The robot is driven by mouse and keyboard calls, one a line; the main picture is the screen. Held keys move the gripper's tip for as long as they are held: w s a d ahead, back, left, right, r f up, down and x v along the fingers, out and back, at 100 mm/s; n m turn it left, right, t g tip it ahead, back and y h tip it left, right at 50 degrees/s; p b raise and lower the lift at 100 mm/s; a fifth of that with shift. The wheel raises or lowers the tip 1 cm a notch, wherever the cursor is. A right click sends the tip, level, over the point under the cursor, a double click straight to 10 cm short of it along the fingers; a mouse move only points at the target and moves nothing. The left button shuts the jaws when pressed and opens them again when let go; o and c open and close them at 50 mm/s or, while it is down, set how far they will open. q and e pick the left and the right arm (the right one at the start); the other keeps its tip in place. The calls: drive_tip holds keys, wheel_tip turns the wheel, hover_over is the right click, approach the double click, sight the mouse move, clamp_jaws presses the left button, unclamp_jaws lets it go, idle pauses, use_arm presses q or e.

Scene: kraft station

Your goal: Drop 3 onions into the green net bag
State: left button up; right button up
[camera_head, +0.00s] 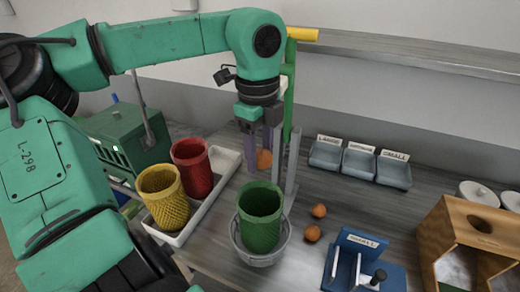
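My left gripper (263,152) points down behind the green net bag, with an orange-brown onion (264,159) between its two fingers. The fingers look closed on the onion, above the table. The green net bag (260,222) stands upright and open at the top in a round, clear-grey holder (262,258). Its inside is mostly dark, so I cannot tell what it holds. Two more onions lie on the table right of the bag, one farther back (318,210) and one nearer (312,233). My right gripper is not in view.
Red (192,168) and yellow (163,197) net bags stand in a white tray (222,168) on the left. A green post (289,90) rises behind the bag. Labelled grey bins (358,162), a blue device (345,262) and a wooden box (470,235) are at right.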

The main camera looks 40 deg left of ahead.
sight(258, 152)
use_arm(q)
drive_tip(key=o, duration=0.4)
drive_tip(key=shift+s, duration=0.15)
drive_tip(key=shift+o, duration=0.2)
drive_tip(key=shift+r, duration=0.35)
wheel_tip(258, 152, up, 14)
drive_tip(key=b, duration=0.1)
drive_tip(key=shift+s, duration=0.2)
